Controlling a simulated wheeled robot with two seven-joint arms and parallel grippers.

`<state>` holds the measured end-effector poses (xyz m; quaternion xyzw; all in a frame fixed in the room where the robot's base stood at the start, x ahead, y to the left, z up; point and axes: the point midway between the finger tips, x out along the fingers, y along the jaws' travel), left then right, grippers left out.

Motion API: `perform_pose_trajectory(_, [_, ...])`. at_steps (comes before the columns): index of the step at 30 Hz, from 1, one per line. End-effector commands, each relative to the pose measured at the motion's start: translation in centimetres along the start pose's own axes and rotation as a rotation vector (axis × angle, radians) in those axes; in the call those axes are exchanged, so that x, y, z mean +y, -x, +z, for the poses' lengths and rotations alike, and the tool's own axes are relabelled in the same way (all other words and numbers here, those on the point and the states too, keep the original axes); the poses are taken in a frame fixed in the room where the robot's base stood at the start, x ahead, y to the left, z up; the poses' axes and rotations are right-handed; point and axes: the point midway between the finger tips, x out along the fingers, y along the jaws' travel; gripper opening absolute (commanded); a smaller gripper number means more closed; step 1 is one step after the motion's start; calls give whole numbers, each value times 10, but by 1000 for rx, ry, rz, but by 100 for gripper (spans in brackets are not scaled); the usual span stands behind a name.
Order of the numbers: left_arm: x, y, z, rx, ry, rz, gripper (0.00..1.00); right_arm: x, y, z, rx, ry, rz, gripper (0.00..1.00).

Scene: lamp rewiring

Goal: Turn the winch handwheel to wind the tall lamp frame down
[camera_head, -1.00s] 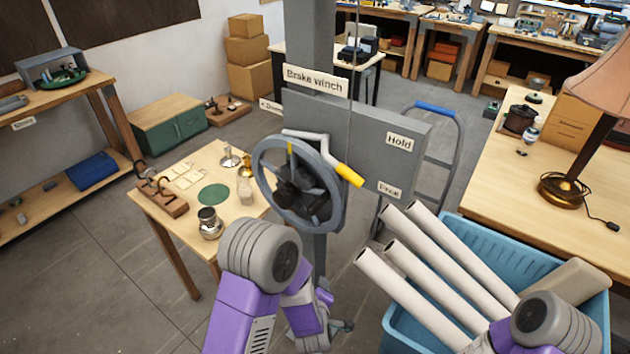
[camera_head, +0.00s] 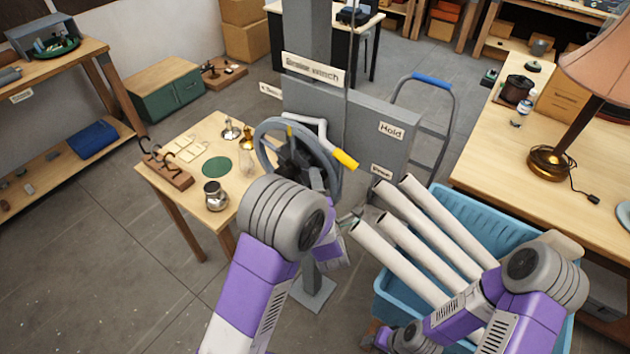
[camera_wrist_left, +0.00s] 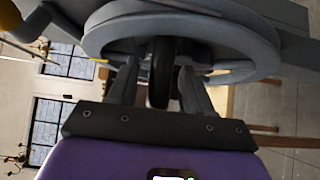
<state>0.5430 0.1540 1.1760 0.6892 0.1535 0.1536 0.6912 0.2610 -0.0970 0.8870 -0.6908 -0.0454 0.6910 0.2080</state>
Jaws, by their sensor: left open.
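My left gripper (camera_wrist_left: 158,72) is open at the wheel in the left wrist view, one finger on each side of the dark hub part (camera_wrist_left: 160,88). I cannot tell whether the fingers touch it. In the camera_head view my left arm partly covers the wheel's lower side. My right arm is at the lower right, its fingers not clear. I cannot make out the tall lamp frame.
A grey panel (camera_head: 372,150) with "Hold" and another label is right of the wheel. A blue crate (camera_head: 480,222) with several pale tubes (camera_head: 405,240) stands close by. A small wooden table (camera_head: 180,165) is left. A lamp (camera_head: 590,110) stands on the right bench.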

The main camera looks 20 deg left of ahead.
Motion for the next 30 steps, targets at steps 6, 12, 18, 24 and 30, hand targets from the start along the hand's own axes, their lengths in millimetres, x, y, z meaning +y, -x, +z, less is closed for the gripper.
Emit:
perform_pose_trajectory(6, [0, -7, 0, 0, 0, -1, 50, -1, 2, 0, 0, 0, 0, 51])
perform_pose_trajectory(12, [0, -6, 0, 0, -1, -1, 41, 0, 1, 0, 0, 0, 0, 51])
perform_pose_trajectory(18, [0, -6, 0, 0, -1, -1, 10, 0, 2, 0, 0, 0, 0, 51])
perform_pose_trajectory(24, [0, -6, 0, 0, -1, -1, 0, 0, 2, 0, 0, 0, 0, 51])
perform_pose_trajectory(30, [1, -6, 2, -5, 5, -6, 0, 0, 1, 0, 0, 0, 0, 51])
